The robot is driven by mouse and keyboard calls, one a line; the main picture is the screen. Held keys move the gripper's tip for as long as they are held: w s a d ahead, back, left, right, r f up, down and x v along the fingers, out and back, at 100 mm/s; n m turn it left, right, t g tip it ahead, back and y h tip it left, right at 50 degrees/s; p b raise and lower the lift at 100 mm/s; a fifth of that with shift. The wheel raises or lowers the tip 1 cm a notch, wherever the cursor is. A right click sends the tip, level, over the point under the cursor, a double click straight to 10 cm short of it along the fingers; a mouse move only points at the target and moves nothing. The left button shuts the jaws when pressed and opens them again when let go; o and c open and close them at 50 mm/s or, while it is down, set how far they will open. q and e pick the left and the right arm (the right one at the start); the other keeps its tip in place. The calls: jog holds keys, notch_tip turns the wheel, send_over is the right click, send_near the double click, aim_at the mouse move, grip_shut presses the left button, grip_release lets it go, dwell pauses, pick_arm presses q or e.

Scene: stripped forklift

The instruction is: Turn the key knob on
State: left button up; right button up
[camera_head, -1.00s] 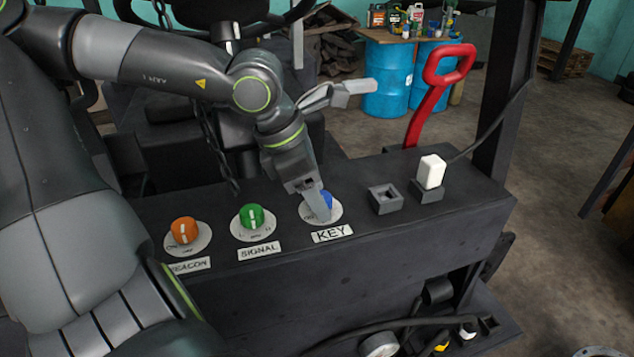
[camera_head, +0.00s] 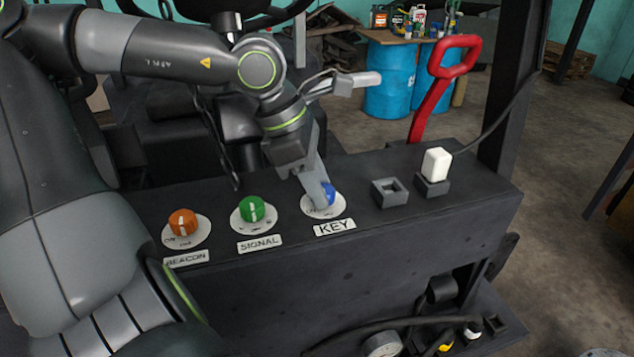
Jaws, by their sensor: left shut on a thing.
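The blue key knob (camera_head: 328,194) sits on a round white dial on the dark panel, above the label KEY. My left gripper (camera_head: 322,198) reaches down from above with its fingers at the knob, and it is shut on it. A finger covers the knob's left part and some of the dial, so the knob's exact angle is hard to tell. My right gripper is not seen.
The green signal knob (camera_head: 251,209) and the orange beacon knob (camera_head: 183,222) stand to the left. An empty square socket (camera_head: 390,192) and a white plug (camera_head: 436,164) with a cable are to the right. A red lever (camera_head: 432,100) rises behind the panel.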

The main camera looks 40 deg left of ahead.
pick_arm(q)
jog(key=m+g+b, duration=0.1)
jog(key=m, duration=0.1)
jog(key=m+b, duration=0.1)
jog(key=m, duration=0.1)
jog(key=shift+w+a+f+m+g+h, duration=0.1)
jog(key=shift+w+f+m+g+h, duration=0.1)
jog(key=shift+m+g+h, duration=0.2)
jog(key=shift+w+r+m+g+b, duration=0.1)
jog(key=shift+m+g+b, duration=0.45)
jog(key=shift+m, duration=0.55)
jog(key=shift+w+r+m+g+b, duration=0.1)
jog(key=shift+m+g+b, duration=0.15)
jog(key=shift+m+b, duration=0.7)
jog(key=shift+s+m, duration=0.1)
jog(key=shift+m, duration=0.25)
jog(key=o, duration=1)
jog(key=shift+r, duration=0.1)
jog(key=b+v, duration=0.1)
jog(key=v, duration=0.6)
jog(key=shift+a, duration=0.1)
